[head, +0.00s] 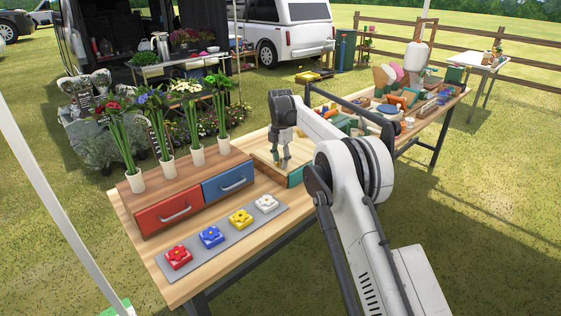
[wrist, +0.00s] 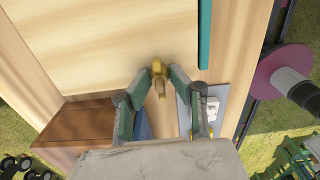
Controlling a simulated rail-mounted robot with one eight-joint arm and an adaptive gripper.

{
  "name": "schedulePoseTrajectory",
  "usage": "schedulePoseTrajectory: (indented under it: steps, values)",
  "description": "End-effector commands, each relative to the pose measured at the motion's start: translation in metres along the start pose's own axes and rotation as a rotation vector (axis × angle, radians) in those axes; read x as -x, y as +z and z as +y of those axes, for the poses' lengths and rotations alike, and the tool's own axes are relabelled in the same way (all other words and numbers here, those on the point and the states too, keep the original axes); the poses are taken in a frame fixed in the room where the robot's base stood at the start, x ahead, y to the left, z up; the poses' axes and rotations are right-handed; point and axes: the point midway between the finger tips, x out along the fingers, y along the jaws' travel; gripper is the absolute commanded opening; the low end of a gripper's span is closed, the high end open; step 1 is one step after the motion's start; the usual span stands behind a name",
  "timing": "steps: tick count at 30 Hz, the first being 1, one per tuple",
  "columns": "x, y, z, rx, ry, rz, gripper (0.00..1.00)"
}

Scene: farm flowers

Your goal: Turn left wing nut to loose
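A yellow wing nut (wrist: 158,68) shows in the wrist view, on or just above the pale wooden board (wrist: 85,40). Only one wing nut is in sight, and I cannot tell whether it is the left one. My gripper (wrist: 161,80) has its two dark green fingers apart, one on each side of the wing nut. Whether they touch it is unclear. In the head view my gripper (head: 282,163) points down over the wooden board (head: 262,157); the wing nut cannot be made out there.
A teal panel (head: 296,177) edges the board. Left of it stand red (head: 168,212) and blue (head: 229,181) drawers with vases of flowers on top. A grey strip (head: 221,236) with several coloured flower blocks lies in front.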

Motion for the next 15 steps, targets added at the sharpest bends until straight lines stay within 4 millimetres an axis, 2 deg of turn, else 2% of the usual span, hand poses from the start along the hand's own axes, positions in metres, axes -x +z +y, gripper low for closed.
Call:
schedulePoseTrajectory:
  steps: [1, 3, 11, 15]
  values:
    - [-0.0002, 0.0001, -0.0001, 0.0, 0.0, 0.0, 0.28]
    - [-0.0002, 0.0001, 0.0, 0.0, 0.0, 0.0, 0.37]
    - [0.0007, 0.0001, 0.0001, -0.001, 0.001, 0.0, 0.37]
    - [0.0096, 0.0002, 0.0003, -0.001, 0.001, 0.0, 0.37]
